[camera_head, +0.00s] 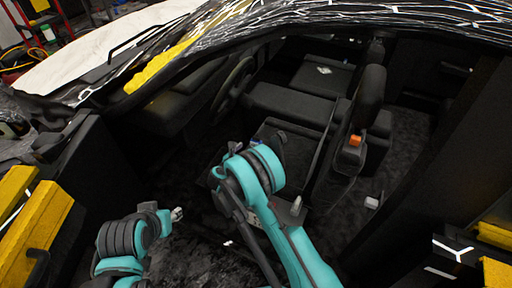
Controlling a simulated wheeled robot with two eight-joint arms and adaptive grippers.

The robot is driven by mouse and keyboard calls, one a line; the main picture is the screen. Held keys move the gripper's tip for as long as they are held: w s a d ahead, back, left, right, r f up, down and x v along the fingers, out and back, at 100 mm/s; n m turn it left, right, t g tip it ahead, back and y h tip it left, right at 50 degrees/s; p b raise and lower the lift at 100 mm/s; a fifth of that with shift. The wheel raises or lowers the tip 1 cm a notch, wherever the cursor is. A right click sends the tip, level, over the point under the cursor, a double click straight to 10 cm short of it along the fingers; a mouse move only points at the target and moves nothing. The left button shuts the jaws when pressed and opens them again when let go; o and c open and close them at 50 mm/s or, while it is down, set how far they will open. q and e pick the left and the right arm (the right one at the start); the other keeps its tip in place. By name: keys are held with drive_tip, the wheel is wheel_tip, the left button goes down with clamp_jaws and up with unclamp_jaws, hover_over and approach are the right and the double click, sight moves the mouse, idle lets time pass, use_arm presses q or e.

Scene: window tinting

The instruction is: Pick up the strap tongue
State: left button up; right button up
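A dark strap (322,150) runs down across the seat area in the car. A small pale grey piece (297,205) lies near its lower end, close beside my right forearm; it may be the strap tongue, but I cannot tell for sure. My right arm reaches up from the bottom centre, its teal wrist over the front of the seat. The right gripper's fingers are mostly hidden behind that wrist. My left gripper (177,214) is at lower left, well away from the strap, its small pale tip too small to read as open or shut.
An orange-topped buckle (355,141) sits by the upright black seat back (368,98). A steering wheel (232,85) is at upper left. A small pale block (372,202) lies on the dark floor at right. Yellow-and-black body parts (45,215) border the opening.

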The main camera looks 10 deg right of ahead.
sight(255, 145)
drive_tip(key=b+x, duration=0.1)
drive_tip(key=x, duration=0.1)
drive_tip(key=shift+w+d+f, duration=0.2)
drive_tip(key=shift+f, duration=0.1)
drive_tip(key=b+x, duration=0.2)
drive_tip(key=x, duration=0.2)
drive_tip(key=shift+d+f, duration=0.15)
drive_tip(key=shift+d, duration=0.05)
drive_tip(key=shift+w+d+f, duration=0.1)
drive_tip(key=shift+w+d, duration=0.05)
drive_tip(key=shift+w, duration=0.2)
drive_tip(key=c, duration=1.3)
